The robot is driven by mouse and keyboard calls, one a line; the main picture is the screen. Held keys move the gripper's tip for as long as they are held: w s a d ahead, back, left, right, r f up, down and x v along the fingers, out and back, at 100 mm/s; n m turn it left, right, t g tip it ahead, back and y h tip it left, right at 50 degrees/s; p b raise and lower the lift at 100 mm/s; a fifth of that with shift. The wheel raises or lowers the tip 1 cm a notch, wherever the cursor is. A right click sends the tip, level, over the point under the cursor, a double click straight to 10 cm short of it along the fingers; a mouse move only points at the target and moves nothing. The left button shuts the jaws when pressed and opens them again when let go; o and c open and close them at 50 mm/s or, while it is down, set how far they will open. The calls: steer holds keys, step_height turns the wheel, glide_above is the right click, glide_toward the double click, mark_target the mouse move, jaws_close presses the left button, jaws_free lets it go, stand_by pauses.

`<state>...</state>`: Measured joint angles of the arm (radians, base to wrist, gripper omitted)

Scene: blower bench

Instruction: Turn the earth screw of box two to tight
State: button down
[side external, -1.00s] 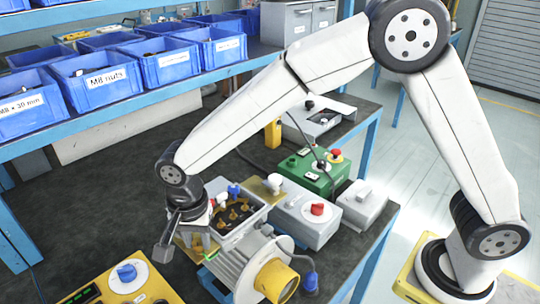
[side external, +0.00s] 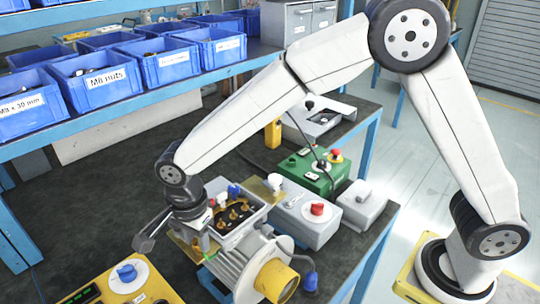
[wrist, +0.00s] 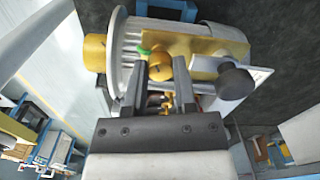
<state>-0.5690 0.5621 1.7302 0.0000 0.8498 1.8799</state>
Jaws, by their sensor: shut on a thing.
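My gripper (wrist: 162,62) points down over the blower motor, its two dark fingers on either side of a brass earth screw (wrist: 158,68) and shut on it. The screw's head is slotted and sits on a brass plate (wrist: 205,48), with a green mark beside it at the left finger. In the side external view my gripper (side external: 202,237) is at the near left side of an open terminal box (side external: 262,213) with several brass terminals inside. The screw is hidden there. I cannot read a number on the box.
The finned grey motor (side external: 232,272) with its yellow end (side external: 277,281) lies in front. A grey box with a red knob (side external: 317,209) and a green control box (side external: 318,173) stand to the right. A black knob (wrist: 235,82) is close to the right finger. Blue bins (side external: 95,79) line the shelf behind.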

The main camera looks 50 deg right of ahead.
steer(key=shift+c, duration=2.1)
jaws_free()
steer(key=shift+n, duration=0.5)
